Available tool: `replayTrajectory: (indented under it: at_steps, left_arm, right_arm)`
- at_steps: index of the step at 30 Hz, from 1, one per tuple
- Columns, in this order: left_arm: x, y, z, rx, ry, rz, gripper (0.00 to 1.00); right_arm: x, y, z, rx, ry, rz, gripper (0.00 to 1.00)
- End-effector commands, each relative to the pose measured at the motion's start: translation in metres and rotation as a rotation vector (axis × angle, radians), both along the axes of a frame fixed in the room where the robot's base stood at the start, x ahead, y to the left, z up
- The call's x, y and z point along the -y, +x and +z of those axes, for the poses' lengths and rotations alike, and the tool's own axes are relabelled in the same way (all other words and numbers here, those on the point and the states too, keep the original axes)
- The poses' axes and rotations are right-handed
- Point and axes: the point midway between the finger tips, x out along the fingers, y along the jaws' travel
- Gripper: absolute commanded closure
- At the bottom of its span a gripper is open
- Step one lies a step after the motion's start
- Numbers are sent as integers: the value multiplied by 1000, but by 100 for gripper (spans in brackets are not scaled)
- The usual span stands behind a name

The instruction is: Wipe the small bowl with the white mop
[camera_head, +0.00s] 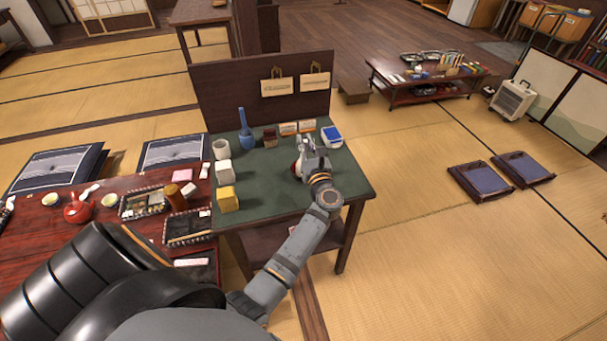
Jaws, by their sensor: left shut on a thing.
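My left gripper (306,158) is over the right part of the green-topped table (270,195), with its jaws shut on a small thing. A little red and white shows at the jaws, but the gripper hides most of what it holds, and I cannot tell whether it is the white mop or the small bowl. I cannot clearly pick out either one elsewhere. My right gripper is not in view.
A red low table (110,240) holds a teapot (78,208) and trays. The tatami at right is mostly clear.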

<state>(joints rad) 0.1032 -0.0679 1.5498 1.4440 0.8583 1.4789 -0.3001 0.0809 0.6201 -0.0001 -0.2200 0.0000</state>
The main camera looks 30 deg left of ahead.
Motion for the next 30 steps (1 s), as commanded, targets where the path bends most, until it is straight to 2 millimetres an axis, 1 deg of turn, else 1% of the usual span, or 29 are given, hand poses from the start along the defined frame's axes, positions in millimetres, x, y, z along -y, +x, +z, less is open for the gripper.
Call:
replayTrajectory:
  at_steps: [5,8,30]
  left_arm:
    - [0,0,0,0,0,0,100]
    - [0,0,6,0,0,0,100]
    - [0,0,93,1,-1,0,100]
  right_arm:
    - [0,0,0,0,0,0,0]
    - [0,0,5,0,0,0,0]
    - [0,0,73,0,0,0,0]
